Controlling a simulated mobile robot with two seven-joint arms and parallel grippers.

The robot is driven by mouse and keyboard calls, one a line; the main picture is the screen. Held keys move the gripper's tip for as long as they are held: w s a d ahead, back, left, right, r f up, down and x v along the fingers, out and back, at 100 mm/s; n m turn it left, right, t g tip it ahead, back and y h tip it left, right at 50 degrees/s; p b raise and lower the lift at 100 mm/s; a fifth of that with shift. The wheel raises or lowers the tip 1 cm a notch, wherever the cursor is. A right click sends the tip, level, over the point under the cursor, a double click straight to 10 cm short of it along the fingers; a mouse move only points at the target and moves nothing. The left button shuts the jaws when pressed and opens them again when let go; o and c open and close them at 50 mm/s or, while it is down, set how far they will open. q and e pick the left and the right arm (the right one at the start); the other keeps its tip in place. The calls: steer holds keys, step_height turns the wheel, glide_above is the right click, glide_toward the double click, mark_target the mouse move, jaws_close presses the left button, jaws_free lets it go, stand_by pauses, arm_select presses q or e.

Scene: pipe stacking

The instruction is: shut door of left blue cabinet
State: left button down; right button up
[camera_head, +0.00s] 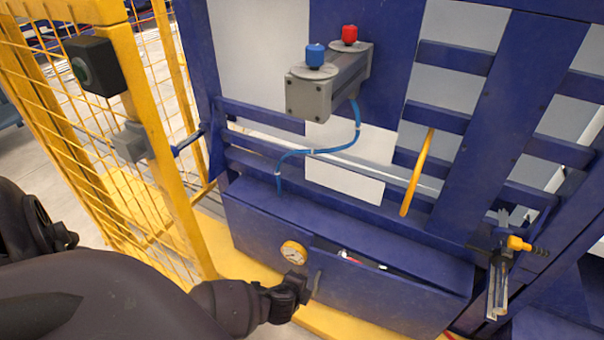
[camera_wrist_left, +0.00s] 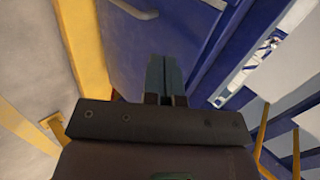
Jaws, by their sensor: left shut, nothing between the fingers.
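The blue cabinet (camera_head: 250,215) runs low across the middle of the head view. Its door (camera_head: 370,297) stands ajar, with a dark gap along its top edge where a red and white item (camera_head: 350,257) shows inside. A grey handle (camera_head: 317,284) is at the door's left side. In the left wrist view the blue door (camera_wrist_left: 150,45) and its handle (camera_wrist_left: 135,8) lie beyond the fingers. My left gripper (camera_head: 303,288) is shut and empty, close beside the handle; I cannot tell whether it touches. Its closed fingers also show in the left wrist view (camera_wrist_left: 165,75). My right gripper is not in view.
A yellow mesh fence (camera_head: 165,130) stands on the left. A round gauge (camera_head: 293,252) sits on the cabinet front, just above my left gripper. A grey box with blue and red buttons (camera_head: 330,85) is mounted above. A metal fixture (camera_head: 500,270) stands at right.

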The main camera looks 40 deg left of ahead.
mark_target(315, 263)
arm_select(q)
steer(key=b+x, duration=0.1)
steer(key=x, duration=0.2)
steer(key=r+b+x, duration=0.1)
steer(key=x, duration=0.3)
steer(key=w+b+x, duration=0.1)
steer(key=b+x, duration=0.1)
steer(key=x, duration=0.2)
steer(key=shift+w+a, duration=0.15)
steer(key=shift+a, duration=0.1)
steer(key=shift+w+a+r, duration=0.1)
steer(key=shift+w+a, duration=0.05)
steer(key=shift+w, duration=0.4)
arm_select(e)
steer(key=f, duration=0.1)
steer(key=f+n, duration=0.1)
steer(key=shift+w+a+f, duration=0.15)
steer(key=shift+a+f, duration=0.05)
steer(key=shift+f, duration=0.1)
arm_select(q)
steer(key=shift+r, duration=0.1)
